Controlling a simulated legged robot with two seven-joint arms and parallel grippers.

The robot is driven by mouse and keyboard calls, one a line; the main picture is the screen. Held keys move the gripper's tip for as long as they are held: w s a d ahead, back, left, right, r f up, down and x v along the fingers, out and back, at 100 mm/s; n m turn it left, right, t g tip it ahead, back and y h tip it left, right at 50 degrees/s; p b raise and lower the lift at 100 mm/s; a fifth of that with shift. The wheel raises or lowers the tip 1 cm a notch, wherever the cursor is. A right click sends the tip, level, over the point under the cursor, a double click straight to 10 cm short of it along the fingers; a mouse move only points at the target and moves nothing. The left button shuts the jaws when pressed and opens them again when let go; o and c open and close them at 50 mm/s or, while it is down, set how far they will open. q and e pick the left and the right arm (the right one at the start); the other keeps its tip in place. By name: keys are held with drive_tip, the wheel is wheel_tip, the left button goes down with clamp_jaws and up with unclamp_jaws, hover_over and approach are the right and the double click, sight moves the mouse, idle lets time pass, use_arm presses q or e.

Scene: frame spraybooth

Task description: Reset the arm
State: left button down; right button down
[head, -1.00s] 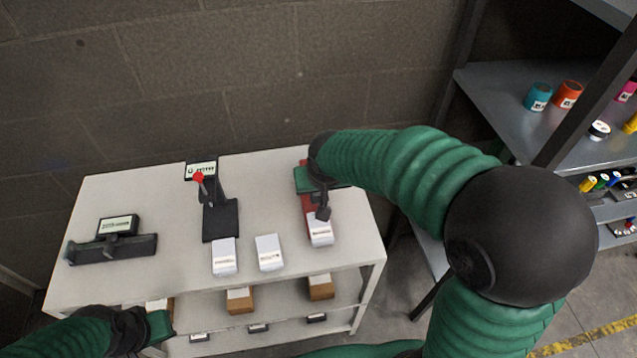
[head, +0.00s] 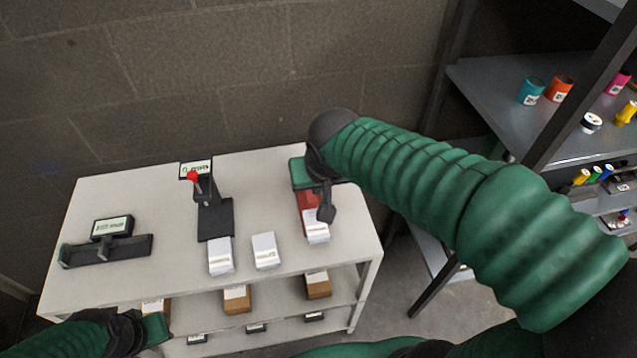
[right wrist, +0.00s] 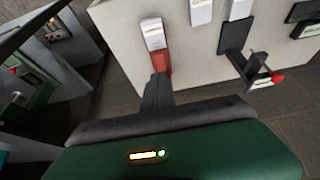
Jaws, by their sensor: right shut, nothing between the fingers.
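My right arm comes in from the right, and my right gripper (head: 325,205) hangs over the right end of the white table, in front of a red holder (head: 306,205) with a white card stack (head: 317,234). It is shut and empty. In the right wrist view its dark finger (right wrist: 157,95) overlaps the view of the red holder (right wrist: 160,62); I cannot tell whether they touch. My left gripper (head: 152,330) is at the lower left, in front of the table's lower shelf; its fingers are not clear.
The white table (head: 140,190) bears a black stand with a red knob (head: 193,176), a black device (head: 105,248) and white stacks (head: 220,256). Brown boxes (head: 237,299) sit on the shelf below. A metal rack (head: 490,85) with coloured cans stands right. A block wall is behind.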

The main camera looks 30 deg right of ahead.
drive_tip(key=s+f+n+g, duration=0.1)
drive_tip(key=s+f, duration=0.3)
drive_tip(key=f, duration=0.4)
drive_tip(key=s+f+n+g+y, duration=0.1)
drive_tip(key=s+f, duration=0.3)
drive_tip(key=f, duration=0.4)
drive_tip(key=shift+s+a+f+n, duration=0.15)
drive_tip(key=shift+s+f+n, duration=0.1)
drive_tip(key=shift+s+n, duration=0.15)
drive_tip(key=shift+w+a, duration=0.1)
